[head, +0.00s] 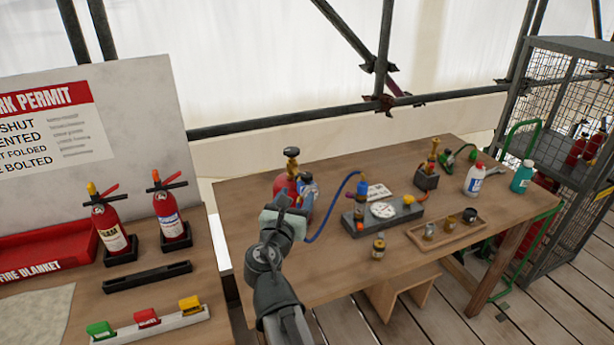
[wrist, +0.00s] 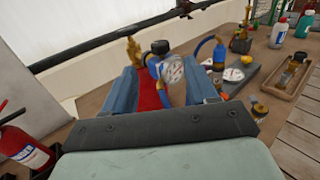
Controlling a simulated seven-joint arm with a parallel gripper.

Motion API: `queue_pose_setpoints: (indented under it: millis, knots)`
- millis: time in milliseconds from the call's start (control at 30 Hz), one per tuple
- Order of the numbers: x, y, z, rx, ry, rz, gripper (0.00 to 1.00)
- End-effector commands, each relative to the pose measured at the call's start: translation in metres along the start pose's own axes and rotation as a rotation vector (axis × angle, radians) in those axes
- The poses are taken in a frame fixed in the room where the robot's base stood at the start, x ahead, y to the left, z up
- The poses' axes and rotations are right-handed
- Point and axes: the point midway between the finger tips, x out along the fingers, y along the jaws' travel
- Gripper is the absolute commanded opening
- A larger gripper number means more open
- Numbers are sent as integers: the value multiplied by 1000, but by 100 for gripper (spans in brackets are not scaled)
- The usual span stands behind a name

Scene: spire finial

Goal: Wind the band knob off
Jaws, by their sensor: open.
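A small red cylinder (head: 281,184) stands at the left part of the wooden bench. It carries a brass valve (wrist: 135,50) and a blue regulator with a white gauge (wrist: 172,70). A round black knob (wrist: 160,47) tops the regulator in the wrist view. I cannot tell for sure which knob is the band knob. My gripper (head: 287,207) is in front of the cylinder and hides its lower part in the head view. In the wrist view its two blue-grey fingers (wrist: 162,88) are apart, with the cylinder and gauge showing between them. Contact cannot be made out.
A blue hose (head: 335,205) runs from the regulator to a grey block (head: 372,222) with a dial. A wooden tray (head: 460,240) of small jars and bottles (head: 474,180) stand to the right. Two fire extinguishers (head: 109,225) stand on the left table.

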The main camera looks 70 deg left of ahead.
Motion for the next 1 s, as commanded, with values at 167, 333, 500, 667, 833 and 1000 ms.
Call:
queue_pose_setpoints:
  millis: [167,333,500,667,833,1000]
  knots:
    - [36,2,0,1,0,-1,57]
    - [65,2,0,2,0,-1,57]
    - [87,1,0,2,0,0,57]
    - [98,1,0,2,0,0,57]
    - [102,0,0,2,0,1,57]
    - [102,0,0,2,0,1,57]
